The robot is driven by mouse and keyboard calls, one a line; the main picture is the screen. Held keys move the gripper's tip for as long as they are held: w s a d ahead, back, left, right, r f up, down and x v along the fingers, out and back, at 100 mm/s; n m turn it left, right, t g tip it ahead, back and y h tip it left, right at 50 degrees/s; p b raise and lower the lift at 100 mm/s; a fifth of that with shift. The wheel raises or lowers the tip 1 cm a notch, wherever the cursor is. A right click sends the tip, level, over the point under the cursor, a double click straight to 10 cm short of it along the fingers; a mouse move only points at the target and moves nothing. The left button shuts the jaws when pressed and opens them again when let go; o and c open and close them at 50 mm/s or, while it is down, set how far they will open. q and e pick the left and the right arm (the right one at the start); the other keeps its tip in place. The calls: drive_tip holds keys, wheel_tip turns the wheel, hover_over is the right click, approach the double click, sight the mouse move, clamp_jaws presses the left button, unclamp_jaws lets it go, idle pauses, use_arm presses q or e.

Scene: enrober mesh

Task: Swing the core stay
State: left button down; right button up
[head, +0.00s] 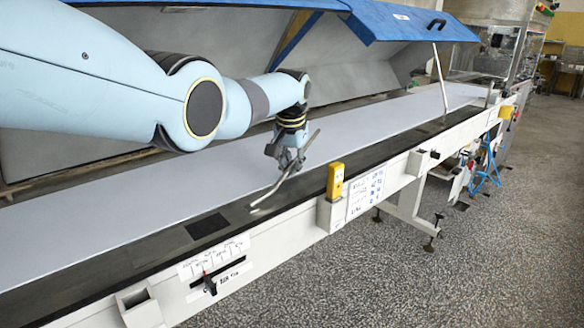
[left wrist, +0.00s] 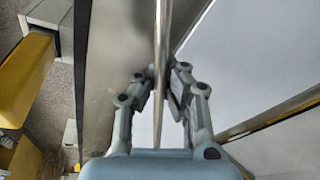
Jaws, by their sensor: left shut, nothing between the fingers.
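A thin grey metal rod, which looks like the core stay (head: 271,192), slants over the near edge of the belt in the head view. In the left wrist view the rod (left wrist: 162,30) runs from the top edge down to the fingers. My left gripper (head: 287,170) is at the rod, above the belt's near edge. In the left wrist view its fingers (left wrist: 160,80) are shut, with the rod lined up with them but not held between them. The fingers hide part of the rod. My right gripper is not in view.
The long pale belt (head: 120,205) runs along a white frame with a yellow box (head: 335,180) on its near side. A raised blue lid (head: 405,22) hangs over the far side, with a thin prop (head: 440,78) under its right end.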

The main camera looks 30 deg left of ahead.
use_arm(q)
drive_tip(key=shift+d, duration=0.1)
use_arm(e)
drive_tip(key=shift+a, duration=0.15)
use_arm(q)
drive_tip(key=c, duration=1.9)
unclamp_jaws()
drive_tip(key=shift+c, duration=0.2)
drive_tip(key=o, duration=0.6)
drive_tip(key=shift+c, duration=0.2)
drive_tip(key=v, duration=1.2)
